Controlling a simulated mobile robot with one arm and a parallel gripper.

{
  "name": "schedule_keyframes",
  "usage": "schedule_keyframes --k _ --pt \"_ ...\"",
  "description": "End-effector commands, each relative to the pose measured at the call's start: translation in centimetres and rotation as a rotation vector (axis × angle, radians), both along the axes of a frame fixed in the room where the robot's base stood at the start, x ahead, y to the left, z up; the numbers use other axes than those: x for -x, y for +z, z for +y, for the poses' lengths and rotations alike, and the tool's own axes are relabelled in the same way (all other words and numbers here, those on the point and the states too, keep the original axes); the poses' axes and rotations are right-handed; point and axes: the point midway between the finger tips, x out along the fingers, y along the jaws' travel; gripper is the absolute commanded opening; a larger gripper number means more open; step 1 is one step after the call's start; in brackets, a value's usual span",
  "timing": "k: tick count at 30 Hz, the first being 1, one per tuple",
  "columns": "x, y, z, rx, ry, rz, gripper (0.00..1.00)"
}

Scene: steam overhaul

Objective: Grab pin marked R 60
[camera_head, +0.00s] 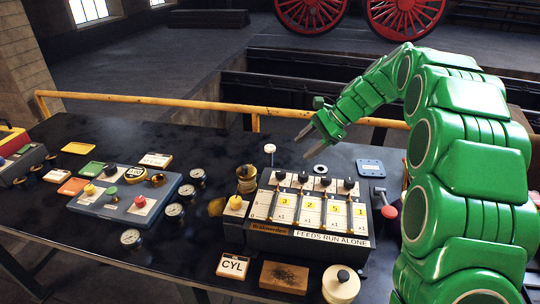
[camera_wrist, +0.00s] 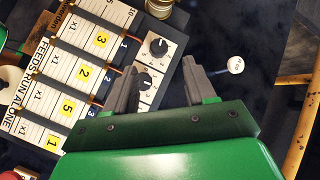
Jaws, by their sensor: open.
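A small white-headed pin (camera_head: 269,149) stands on the dark bench behind the left end of the grey feeds panel in the head view. In the wrist view the pin (camera_wrist: 236,64) shows its round white head with small dark marking, too small to read; I cannot confirm that it is R 60. My gripper (camera_head: 306,143) is open and empty above the back of the panel, to the right of the pin. In the wrist view my gripper (camera_wrist: 160,67) has its fingers apart over the panel's back edge, and the pin is outside them, to the right.
The feeds panel (camera_head: 304,240) with black knobs lies below my gripper. Brass cups (camera_head: 247,178) stand at its left, and a red knob (camera_head: 389,212) is at its right. A yellow rail (camera_head: 200,104) runs behind the bench. A blue control box (camera_head: 118,212) and gauges lie further left.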

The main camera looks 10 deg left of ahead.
Motion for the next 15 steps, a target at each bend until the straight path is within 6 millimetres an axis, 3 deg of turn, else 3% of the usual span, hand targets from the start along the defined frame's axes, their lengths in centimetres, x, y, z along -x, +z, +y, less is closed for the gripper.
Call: schedule_keyframes --k 15 --pt "-9.0 -4.4 3.2 -0.132 -0.146 0.135 0.55"
